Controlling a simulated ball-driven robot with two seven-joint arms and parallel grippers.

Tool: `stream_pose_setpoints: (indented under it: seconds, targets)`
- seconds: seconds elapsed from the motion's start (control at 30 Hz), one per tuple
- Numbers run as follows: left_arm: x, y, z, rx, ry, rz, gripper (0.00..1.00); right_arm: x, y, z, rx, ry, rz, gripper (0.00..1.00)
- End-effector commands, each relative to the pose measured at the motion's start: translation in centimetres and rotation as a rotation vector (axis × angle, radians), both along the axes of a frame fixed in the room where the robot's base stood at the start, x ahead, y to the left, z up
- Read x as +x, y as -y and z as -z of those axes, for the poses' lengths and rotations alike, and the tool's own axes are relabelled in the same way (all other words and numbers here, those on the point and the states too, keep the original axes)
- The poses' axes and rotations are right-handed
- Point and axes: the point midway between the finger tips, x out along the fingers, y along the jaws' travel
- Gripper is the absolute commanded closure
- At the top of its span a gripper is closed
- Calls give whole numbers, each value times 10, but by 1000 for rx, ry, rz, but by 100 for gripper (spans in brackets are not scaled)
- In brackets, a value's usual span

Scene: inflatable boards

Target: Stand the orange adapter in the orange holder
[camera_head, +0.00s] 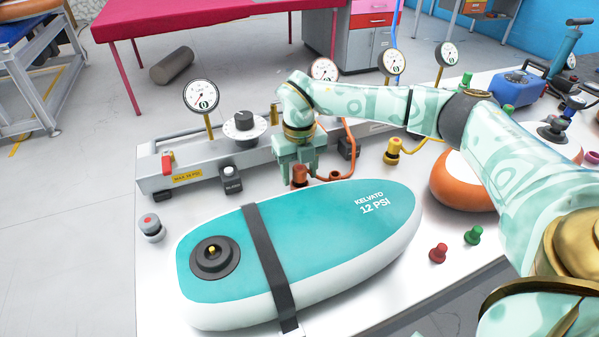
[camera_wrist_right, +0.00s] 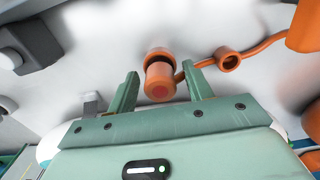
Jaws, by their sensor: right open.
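The orange adapter (camera_head: 300,176) is on the white table just below my right gripper (camera_head: 298,168), in front of the grey gauge rail. In the right wrist view the adapter (camera_wrist_right: 160,82) lies between the two fingers, with visible gaps on both sides. The right gripper is open and holds nothing. An orange ring with a dark hole (camera_wrist_right: 228,60), which looks like the orange holder, is right of the adapter, beside an orange hose. In the head view the ring (camera_head: 335,175) is small. My left gripper is not in view.
A teal KELVATO board (camera_head: 330,240) with a black strap fills the front of the table. The gauge rail (camera_head: 160,183) stands behind. A yellow adapter (camera_head: 393,150), red adapter (camera_head: 438,253), green adapter (camera_head: 473,236) and orange-and-white board (camera_head: 455,185) are to the right.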

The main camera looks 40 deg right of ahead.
Motion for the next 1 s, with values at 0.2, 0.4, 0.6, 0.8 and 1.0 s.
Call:
stream_pose_setpoints:
  seconds: [0.2, 0.4, 0.6, 0.8, 1.0]
  targets:
    - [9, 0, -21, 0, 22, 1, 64, 1, 0, -54, 0, 9, 0, 49]
    - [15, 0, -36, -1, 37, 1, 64, 1, 0, -97, 1, 6, 0, 49]
    - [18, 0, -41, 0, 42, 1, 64, 1, 0, -116, 1, 2, 1, 49]
    - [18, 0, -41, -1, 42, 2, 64, 1, 0, -117, 1, 0, 0, 49]
    - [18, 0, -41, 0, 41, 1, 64, 1, 0, -117, 1, 1, 0, 49]
